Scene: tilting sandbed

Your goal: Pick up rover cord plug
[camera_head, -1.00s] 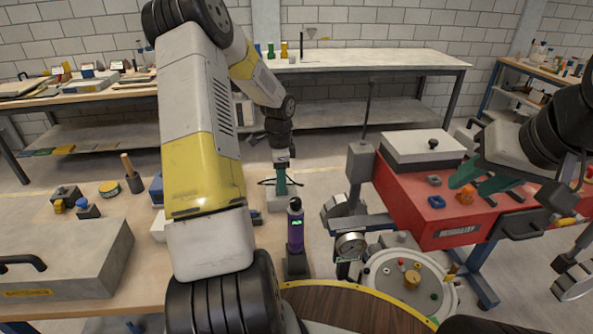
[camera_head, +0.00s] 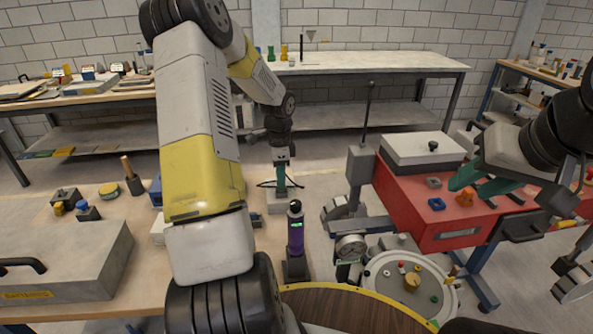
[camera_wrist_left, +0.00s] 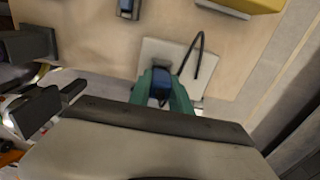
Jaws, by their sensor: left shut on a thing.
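My left gripper (camera_head: 281,182) points down over a pale square plate (camera_head: 277,203) at the worktable's right end. In the left wrist view its green fingers (camera_wrist_left: 161,92) are shut on a small dark blue plug (camera_wrist_left: 160,84), which I take as the rover cord plug. A black cord (camera_wrist_left: 199,50) loops from the plug's side over the plate (camera_wrist_left: 166,52); in the head view the cord (camera_head: 264,184) shows left of the fingers. Whether the plug touches the plate is unclear. My right gripper (camera_head: 480,184) has its green fingers apart over the red cabinet, near an orange knobbed piece (camera_head: 464,197).
A purple bottle-like device (camera_head: 295,232) stands close in front of the plate. A pressure gauge (camera_head: 350,247) and a round grey panel (camera_head: 394,278) lie to the right. The red cabinet (camera_head: 411,209) stands beyond. A grey case (camera_head: 60,262) fills the table's left.

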